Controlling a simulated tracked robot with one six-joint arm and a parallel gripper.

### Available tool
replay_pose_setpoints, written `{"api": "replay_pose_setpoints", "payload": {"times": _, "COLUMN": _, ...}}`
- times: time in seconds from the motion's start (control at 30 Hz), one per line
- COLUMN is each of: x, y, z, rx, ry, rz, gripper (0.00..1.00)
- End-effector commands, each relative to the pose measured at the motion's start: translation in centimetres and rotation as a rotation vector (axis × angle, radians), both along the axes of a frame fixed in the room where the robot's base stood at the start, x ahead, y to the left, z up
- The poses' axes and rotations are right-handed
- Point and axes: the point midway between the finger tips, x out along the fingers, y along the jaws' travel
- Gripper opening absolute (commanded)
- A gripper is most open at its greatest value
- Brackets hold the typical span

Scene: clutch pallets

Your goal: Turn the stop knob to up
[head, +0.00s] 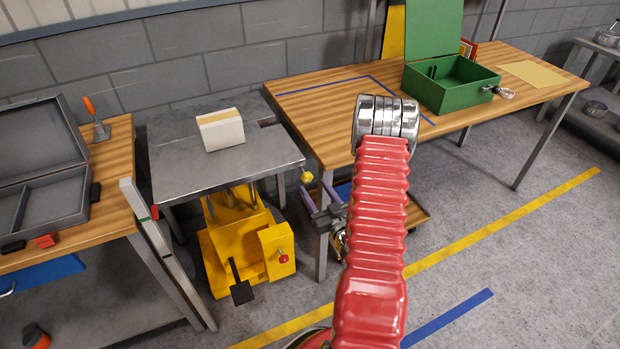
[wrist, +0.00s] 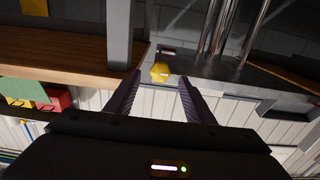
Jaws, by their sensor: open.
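The stop knob is a small yellow knob (head: 306,177) at the right end of the grey metal lift table (head: 225,165), low by its near corner. It also shows in the wrist view (wrist: 160,72), just beyond my fingertips and centred between them. A small red and white mark shows close to it there. Which way the knob points is too small to tell. My gripper (head: 315,191) has purple fingers and is open and empty. In the wrist view its fingers (wrist: 160,79) are spread on either side of the knob's line, apart from it.
A cream block (head: 220,130) stands on the lift table. A wooden workbench (head: 330,92) with a green open box (head: 455,85) is to the right. Another bench (head: 110,185) with a grey case (head: 50,150) is to the left. Clear floor lies at right front.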

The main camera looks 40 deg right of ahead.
Motion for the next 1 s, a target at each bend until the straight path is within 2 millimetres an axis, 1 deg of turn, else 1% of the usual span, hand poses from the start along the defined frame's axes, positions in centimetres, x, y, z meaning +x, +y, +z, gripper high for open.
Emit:
{"api": "replay_pose_setpoints", "payload": {"times": 0.03, "x": 0.8, "y": -0.1, "z": 0.0, "rx": -0.001, "ry": -0.001, "rz": 0.003, "gripper": 0.49}}
{"api": "replay_pose_setpoints", "payload": {"times": 0.2, "x": 3.3, "y": -0.9, "z": 0.1, "rx": -0.002, "ry": -0.002, "rz": 0.002, "gripper": 0.49}}
{"api": "replay_pose_setpoints", "payload": {"times": 0.4, "x": 5.3, "y": -1.5, "z": 0.0, "rx": 0.000, "ry": -0.001, "rz": 0.001, "gripper": 0.49}}
{"api": "replay_pose_setpoints", "payload": {"times": 0.53, "x": 5.8, "y": -1.7, "z": 0.0, "rx": 0.001, "ry": 0.001, "rz": -0.001, "gripper": 0.49}}
{"api": "replay_pose_setpoints", "payload": {"times": 0.77, "x": 5.8, "y": -1.7, "z": 0.0, "rx": 0.001, "ry": 0.001, "rz": -0.001, "gripper": 0.49}}
{"api": "replay_pose_setpoints", "payload": {"times": 1.0, "x": 5.8, "y": -1.7, "z": 0.0, "rx": 0.001, "ry": 0.001, "rz": -0.001, "gripper": 0.33}}
